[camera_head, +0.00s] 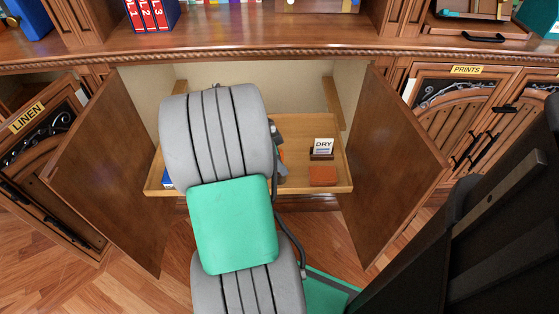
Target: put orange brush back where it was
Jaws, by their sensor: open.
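A small orange patch (281,154) shows just right of my arm, over the pull-out wooden tray (340,150) in the open cabinet. It may be part of the orange brush; its shape is hidden by my arm. A flat orange-brown block (323,176) lies at the tray's front right, behind its low front edge. A small holder with a card reading DRY (322,148) stands behind the block. My gripper (279,170) is mostly hidden behind my grey and green arm; only dark parts show beside the orange patch. I cannot see whether it touches anything.
Open cabinet doors stand left (118,170) and right (390,160) of the tray. A blue and white item (167,180) shows at the tray's left front. The counter (240,40) overhangs the cabinet. The tray's right rear looks bare.

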